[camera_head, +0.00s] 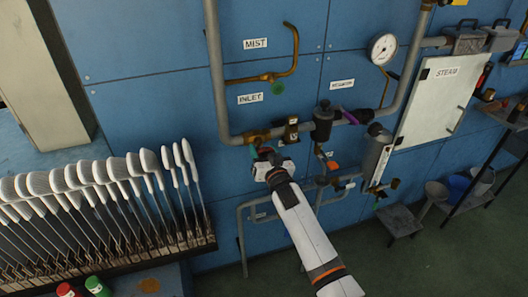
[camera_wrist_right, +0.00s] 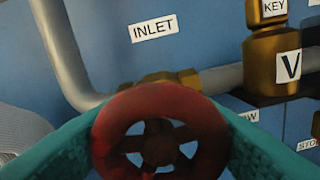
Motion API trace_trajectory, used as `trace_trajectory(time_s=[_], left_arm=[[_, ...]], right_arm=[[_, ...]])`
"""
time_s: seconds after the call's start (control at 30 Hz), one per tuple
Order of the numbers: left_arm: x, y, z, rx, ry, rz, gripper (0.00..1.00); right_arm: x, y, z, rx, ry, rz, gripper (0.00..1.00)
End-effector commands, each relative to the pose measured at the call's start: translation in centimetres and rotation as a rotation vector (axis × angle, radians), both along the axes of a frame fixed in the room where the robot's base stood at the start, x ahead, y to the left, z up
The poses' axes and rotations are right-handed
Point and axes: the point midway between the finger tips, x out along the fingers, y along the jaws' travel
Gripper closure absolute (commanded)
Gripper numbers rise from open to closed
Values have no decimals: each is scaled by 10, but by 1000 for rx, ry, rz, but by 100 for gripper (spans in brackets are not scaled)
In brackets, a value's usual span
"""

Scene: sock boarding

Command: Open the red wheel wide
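The red wheel (camera_wrist_right: 160,132) is a round spoked handwheel on the brass inlet valve (camera_wrist_right: 178,80), below the INLET label (camera_wrist_right: 154,27). In the right wrist view it fills the lower middle. My right gripper (camera_head: 262,153) is at this valve on the wall pipe. Its teal fingers stand on either side of the wheel and appear to press on its rim; the wheel hides their tips. In the head view the gripper mostly covers the wheel. My left gripper is not in view.
A brass valve marked V (camera_wrist_right: 289,65) is close right of the wheel. A gauge (camera_head: 383,48) and a white STEAM door (camera_head: 440,100) are further right. A rack of white sock forms (camera_head: 95,180) stands at left. A small stool (camera_head: 398,220) is on the floor.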

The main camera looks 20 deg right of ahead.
Motion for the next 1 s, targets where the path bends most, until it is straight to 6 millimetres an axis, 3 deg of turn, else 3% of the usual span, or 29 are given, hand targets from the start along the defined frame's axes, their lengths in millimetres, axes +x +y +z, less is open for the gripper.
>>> trace_trajectory(time_s=[0.1, 0.47, 1.0], left_arm=[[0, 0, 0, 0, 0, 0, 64], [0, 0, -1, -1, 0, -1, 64], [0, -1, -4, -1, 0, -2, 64]], right_arm=[[0, 0, 0, 0, 0, 0, 68], [0, 0, 0, -78, -3, 0, 68], [0, 1, -1, -539, -19, 0, 68]])
